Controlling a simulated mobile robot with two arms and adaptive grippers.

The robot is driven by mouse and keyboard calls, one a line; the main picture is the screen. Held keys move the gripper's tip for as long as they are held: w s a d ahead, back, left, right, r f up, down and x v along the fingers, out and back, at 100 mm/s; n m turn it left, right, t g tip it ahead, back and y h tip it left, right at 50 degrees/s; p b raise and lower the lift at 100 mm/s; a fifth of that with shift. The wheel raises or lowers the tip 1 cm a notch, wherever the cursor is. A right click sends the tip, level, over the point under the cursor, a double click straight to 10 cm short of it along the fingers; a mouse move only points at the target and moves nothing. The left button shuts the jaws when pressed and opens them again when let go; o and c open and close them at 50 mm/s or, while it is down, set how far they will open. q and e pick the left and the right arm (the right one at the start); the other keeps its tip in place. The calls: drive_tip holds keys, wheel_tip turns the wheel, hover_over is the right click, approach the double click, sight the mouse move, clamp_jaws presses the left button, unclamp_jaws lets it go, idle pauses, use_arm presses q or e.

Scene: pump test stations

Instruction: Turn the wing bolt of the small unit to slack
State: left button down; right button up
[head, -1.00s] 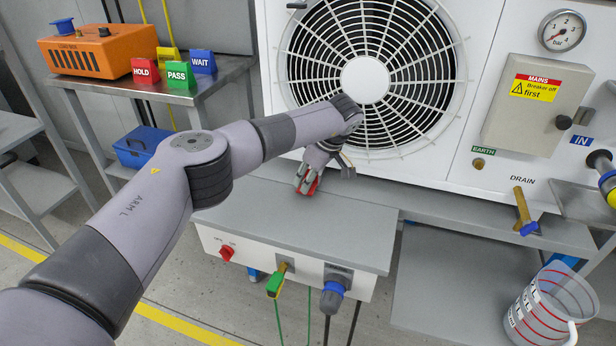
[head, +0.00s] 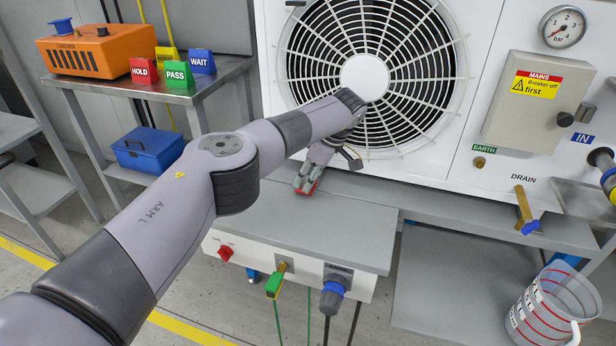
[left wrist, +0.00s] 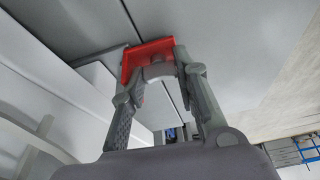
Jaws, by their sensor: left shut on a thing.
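A red wing-shaped piece, seemingly the wing bolt (head: 309,188), is at the grey top of the small white-fronted unit (head: 350,225). My left gripper (head: 308,180) reaches down to it from above and is shut on it. In the left wrist view the red wing bolt (left wrist: 148,52) sits between the two fingertips of my left gripper (left wrist: 158,68), against a grey surface with a dark seam. The fingers hide part of the bolt, so its exact angle is hard to tell. My right gripper is in neither view.
A large white fan unit (head: 480,140) stands close behind my left gripper. A red knob (head: 225,253), green-handled valve (head: 275,284) and blue-ringed connector (head: 333,291) stick out of the small unit's front. A clear jug (head: 548,310) stands at the right.

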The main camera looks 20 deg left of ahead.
use_arm(q)
drive_tip(key=c, duration=1.2)
unclamp_jaws()
drive_tip(key=shift+c, duration=0.2)
